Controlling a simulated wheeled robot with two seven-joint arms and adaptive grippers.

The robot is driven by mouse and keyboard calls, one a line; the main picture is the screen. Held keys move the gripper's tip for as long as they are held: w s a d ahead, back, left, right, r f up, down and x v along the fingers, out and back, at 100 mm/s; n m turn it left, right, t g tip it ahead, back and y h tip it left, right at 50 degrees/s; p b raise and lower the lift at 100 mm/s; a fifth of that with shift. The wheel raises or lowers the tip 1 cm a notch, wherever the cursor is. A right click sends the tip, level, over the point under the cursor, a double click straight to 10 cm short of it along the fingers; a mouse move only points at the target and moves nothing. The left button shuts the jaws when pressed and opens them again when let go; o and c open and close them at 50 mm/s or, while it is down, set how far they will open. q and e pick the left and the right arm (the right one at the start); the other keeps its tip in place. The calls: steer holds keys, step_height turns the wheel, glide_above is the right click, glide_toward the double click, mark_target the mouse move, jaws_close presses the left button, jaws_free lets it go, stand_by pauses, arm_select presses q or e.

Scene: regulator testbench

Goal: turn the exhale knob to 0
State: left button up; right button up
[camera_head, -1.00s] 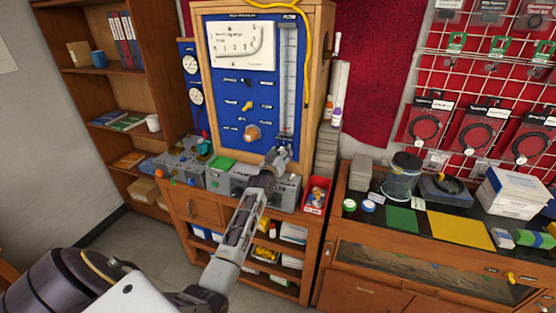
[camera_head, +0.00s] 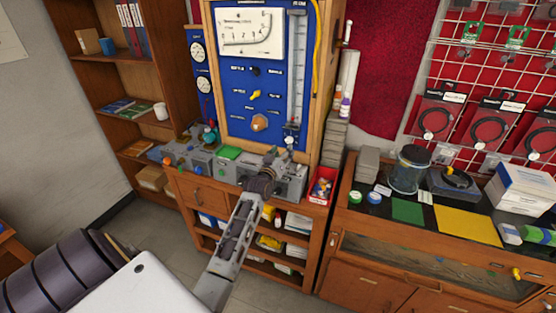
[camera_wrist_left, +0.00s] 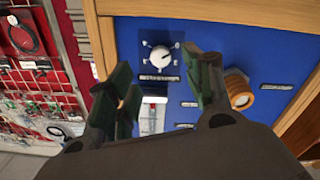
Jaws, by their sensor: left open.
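A blue test panel (camera_head: 232,106) in a wooden frame stands at the back. It carries a black knob (camera_head: 256,71), a yellow knob (camera_head: 255,94) and an orange knob (camera_head: 258,123). In the left wrist view, a white knob (camera_wrist_left: 160,57) sits on a marked dial plate, with the orange knob (camera_wrist_left: 238,90) to its right. The labels are too small to read, so I cannot tell which is the exhale knob. My left gripper (camera_wrist_left: 165,85) is open and empty; its fingers appear either side of the white knob, apparently apart from it. Its fingertips are indistinct in the head view.
Grey devices (camera_head: 205,158) line the bench below the panel. A red box (camera_head: 322,186) stands to their right. A clear tube (camera_head: 297,70) runs up the panel's right side, with a yellow hose (camera_head: 315,60) beside it. A counter with a jar (camera_head: 411,170) is further right.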

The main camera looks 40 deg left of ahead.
arm_select(q)
steer(key=shift+v, duration=2.2)
